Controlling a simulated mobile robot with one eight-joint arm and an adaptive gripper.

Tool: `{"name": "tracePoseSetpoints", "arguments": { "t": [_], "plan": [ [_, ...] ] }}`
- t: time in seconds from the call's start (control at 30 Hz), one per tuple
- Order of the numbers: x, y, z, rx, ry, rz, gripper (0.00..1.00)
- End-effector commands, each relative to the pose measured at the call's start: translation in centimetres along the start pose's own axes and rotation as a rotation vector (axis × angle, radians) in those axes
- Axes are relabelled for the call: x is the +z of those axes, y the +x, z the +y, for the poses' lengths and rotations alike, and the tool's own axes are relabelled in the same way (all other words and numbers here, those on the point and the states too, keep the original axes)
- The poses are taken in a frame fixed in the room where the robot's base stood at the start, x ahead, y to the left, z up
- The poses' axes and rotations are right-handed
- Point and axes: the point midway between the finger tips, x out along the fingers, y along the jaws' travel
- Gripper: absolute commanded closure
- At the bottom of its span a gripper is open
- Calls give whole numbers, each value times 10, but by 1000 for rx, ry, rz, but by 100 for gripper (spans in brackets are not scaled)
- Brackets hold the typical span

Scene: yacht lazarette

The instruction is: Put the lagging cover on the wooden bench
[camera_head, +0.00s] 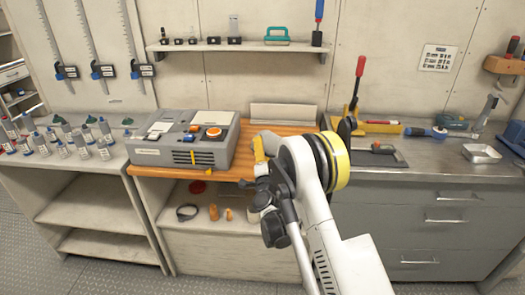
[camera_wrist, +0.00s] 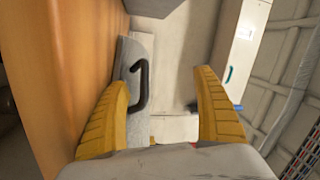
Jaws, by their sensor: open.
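The wooden bench (camera_head: 290,136) has an orange-brown top, which also fills the left of the wrist view (camera_wrist: 70,60). I cannot pick out the lagging cover for sure. A pale flat panel (camera_head: 283,114) stands at the bench's back edge. My gripper (camera_head: 262,152) is over the bench, to the right of a grey control box. In the wrist view its yellow fingers (camera_wrist: 165,105) are wide apart with nothing held. A grey part with a black handle (camera_wrist: 140,85) shows beyond, nearer the left finger; I cannot tell what it belongs to.
The grey control box (camera_head: 183,138) covers the bench's left part. Small bottles (camera_head: 60,140) crowd the left counter. A lower shelf (camera_head: 225,243) holds small items. My arm hides part of the bench's right side.

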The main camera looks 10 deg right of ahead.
Motion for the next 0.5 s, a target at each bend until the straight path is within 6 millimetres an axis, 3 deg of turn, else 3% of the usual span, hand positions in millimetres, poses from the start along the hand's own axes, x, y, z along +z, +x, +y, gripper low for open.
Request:
{"name": "tracePoseSetpoints", "arguments": {
  "t": [0.27, 0.5],
  "plan": [
    [-1, 0, 1, 2, 3, -1, 0],
    [-13, 5, -35, 1, 2, 0, 0]
  ]
}}
